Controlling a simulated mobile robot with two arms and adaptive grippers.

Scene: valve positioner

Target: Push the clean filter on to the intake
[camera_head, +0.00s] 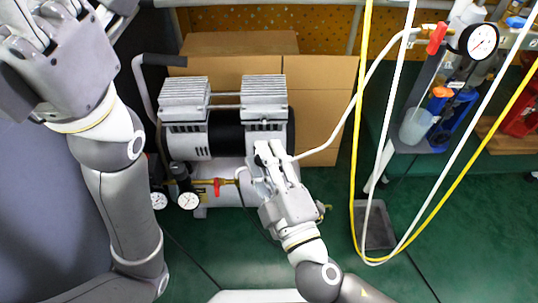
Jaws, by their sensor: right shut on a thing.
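The compressor (183,103) stands in the middle, with two finned silver heads and a black motor between them. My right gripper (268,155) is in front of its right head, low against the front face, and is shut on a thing. That thing is mostly hidden by the fingers; I take it to be the clean filter. The intake is not visible, and I cannot tell whether the filter touches it. My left gripper (45,25) is raised at the top left, away from the compressor and cut by the frame edge; its opening is unclear.
Cardboard boxes (320,100) stand behind the compressor. Yellow and white hoses (357,190) hang at the right over a grey tray (380,228). A bench (405,140) with a gauge (479,41) is at the upper right. Green floor (460,230) is open at the lower right.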

